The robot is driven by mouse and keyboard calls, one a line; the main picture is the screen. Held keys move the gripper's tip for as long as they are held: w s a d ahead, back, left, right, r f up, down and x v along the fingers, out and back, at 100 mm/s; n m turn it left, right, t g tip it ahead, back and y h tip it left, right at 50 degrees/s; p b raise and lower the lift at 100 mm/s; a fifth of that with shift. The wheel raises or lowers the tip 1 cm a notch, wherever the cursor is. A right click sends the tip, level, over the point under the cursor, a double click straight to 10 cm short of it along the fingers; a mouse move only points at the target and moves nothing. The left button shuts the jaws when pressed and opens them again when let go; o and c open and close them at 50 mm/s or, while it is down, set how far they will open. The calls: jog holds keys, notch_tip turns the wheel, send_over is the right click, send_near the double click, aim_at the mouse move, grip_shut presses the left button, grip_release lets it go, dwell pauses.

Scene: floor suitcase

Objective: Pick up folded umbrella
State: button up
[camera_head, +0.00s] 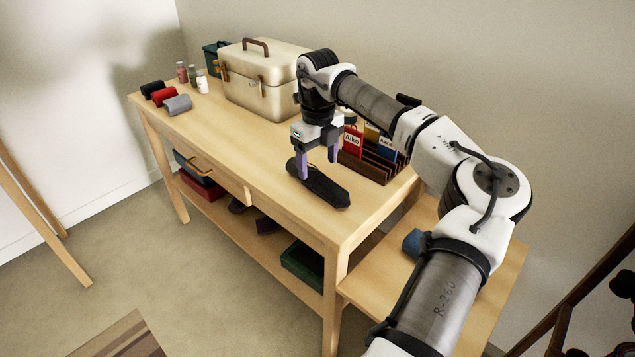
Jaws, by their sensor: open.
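The folded umbrella (322,187) is black and long, and lies flat on the wooden table near its right end. My gripper (318,166) points down over the umbrella's left part, with its two purple-tipped fingers apart. One finger shows at the left, over the umbrella's end, and the other shows to its right. Nothing is held between them. I cannot tell how far the fingertips are above the umbrella or whether they touch it.
A wooden rack (366,163) with labelled folders stands just behind the umbrella. A cream case (262,83) with a brown handle stands further left. Rolled cloths (165,95) and small bottles (192,76) are at the far left. The front middle of the tabletop (235,140) is clear.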

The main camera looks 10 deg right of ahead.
aim_at(317, 174)
jog(key=shift+s+f, duration=0.1)
jog(key=shift+f, duration=2.55)
jog(key=c, duration=1.2)
jog(key=shift+c, duration=0.4)
jog(key=shift+r, duration=0.15)
